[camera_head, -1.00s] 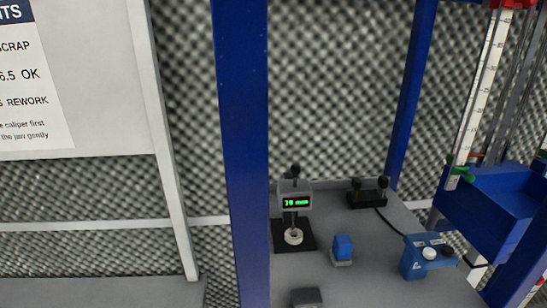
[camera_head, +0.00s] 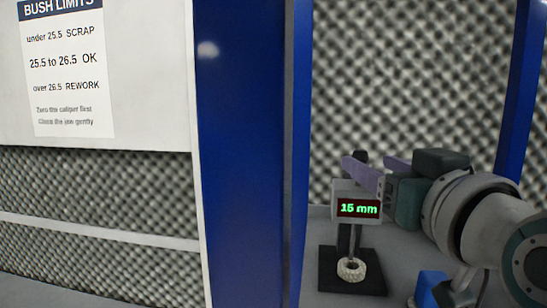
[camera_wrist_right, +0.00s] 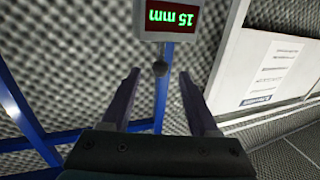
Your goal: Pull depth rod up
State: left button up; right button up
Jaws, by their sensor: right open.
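The depth gauge (camera_head: 345,190) has a grey head with a green display reading 15 mm. It stands on a black base (camera_head: 330,284), and its rod (camera_head: 354,240) runs down to a white ring (camera_head: 351,269). A dark knob (camera_head: 361,158) tops the rod, just above the head. My left gripper is out of view.
A blue post (camera_head: 240,150) stands left of the gauge. A blue object (camera_head: 427,287) is partly hidden under my right arm. A white panel with a bush limits sheet (camera_head: 66,65) is at left. Foam walls stand behind.

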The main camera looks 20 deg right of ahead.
jog(key=w, duration=0.2)
jog(key=w+p, duration=0.1)
jog(key=w, duration=0.2)
jog(key=w+d, duration=0.1)
jog(key=w, duration=0.2)
jog(key=shift+p, duration=0.35)
grip_shut()
jog(key=shift+r, duration=0.1)
dwell(0.9)
